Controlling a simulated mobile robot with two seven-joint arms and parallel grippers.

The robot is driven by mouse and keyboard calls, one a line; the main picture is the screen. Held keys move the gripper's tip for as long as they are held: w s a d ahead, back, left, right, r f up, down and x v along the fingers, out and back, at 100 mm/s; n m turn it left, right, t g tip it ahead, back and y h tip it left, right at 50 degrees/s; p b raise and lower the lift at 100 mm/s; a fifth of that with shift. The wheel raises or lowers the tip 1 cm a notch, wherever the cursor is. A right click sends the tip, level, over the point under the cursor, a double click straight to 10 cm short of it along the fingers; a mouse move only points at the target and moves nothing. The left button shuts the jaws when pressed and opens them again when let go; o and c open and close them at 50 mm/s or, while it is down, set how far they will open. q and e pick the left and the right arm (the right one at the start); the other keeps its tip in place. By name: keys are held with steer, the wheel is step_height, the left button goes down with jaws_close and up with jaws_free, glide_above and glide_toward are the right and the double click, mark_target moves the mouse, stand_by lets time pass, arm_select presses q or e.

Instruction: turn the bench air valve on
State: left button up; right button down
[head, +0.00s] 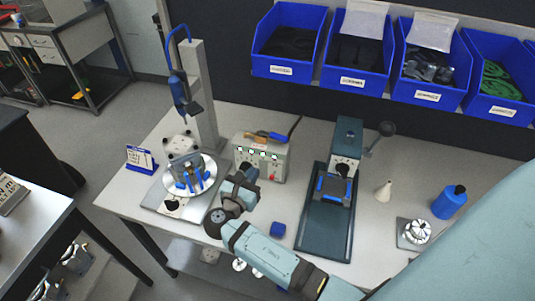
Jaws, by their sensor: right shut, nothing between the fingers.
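My right arm reaches in from the lower right across the bench's front edge. Its hand, my right gripper (243,182), is bent back over the bench in front of the grey control box (262,156). The fingers look small and dark here; they are shut with nothing between them. I cannot tell whether they touch the box. I cannot make out the air valve for certain. Small pale round parts (240,265) show below the bench's front edge beside my forearm; I cannot tell whether they belong to it. My left gripper is not in view.
A press stand (204,95) with a round plate and housing (187,172) stands left on the bench (150,205). Blue bins (288,42) line the back.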

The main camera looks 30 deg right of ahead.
mark_target(277, 139)
steer(key=b+x, duration=0.5)
steer(key=x, duration=0.8)
steer(key=shift+s, duration=0.1)
steer(key=shift+d, duration=0.35)
